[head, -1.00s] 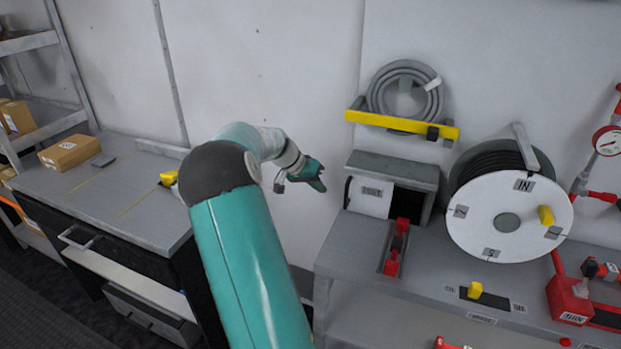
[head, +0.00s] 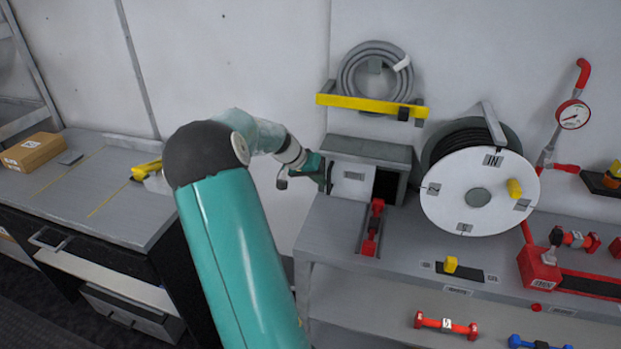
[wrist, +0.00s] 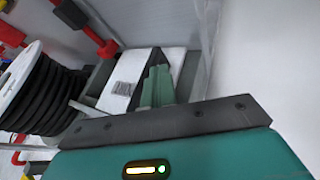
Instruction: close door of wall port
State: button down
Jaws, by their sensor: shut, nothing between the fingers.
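The wall port is a grey box (head: 370,149) on the bench against the wall. Its white door (head: 352,178) with a small label covers the left part of the front. A dark opening shows to the right of the door. My gripper (head: 323,170) is at the left end of the box, beside the door's left edge. In the wrist view the shut, empty fingers (wrist: 157,86) lie close beside the white labelled door (wrist: 124,88). I cannot tell whether they touch it.
A hose reel (head: 478,196) stands right of the box. A red handle (head: 372,228) sits in a slot in front of it. A coiled hose (head: 375,75) hangs above on a yellow-fronted rack. Bare wall lies left of the box.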

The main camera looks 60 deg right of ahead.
aim_at(347, 185)
jog(key=s+d, duration=0.1)
jog(key=s, duration=0.8)
jog(key=shift+s+d, duration=0.15)
jog(key=shift+d, duration=0.05)
jog(key=shift+s, duration=0.1)
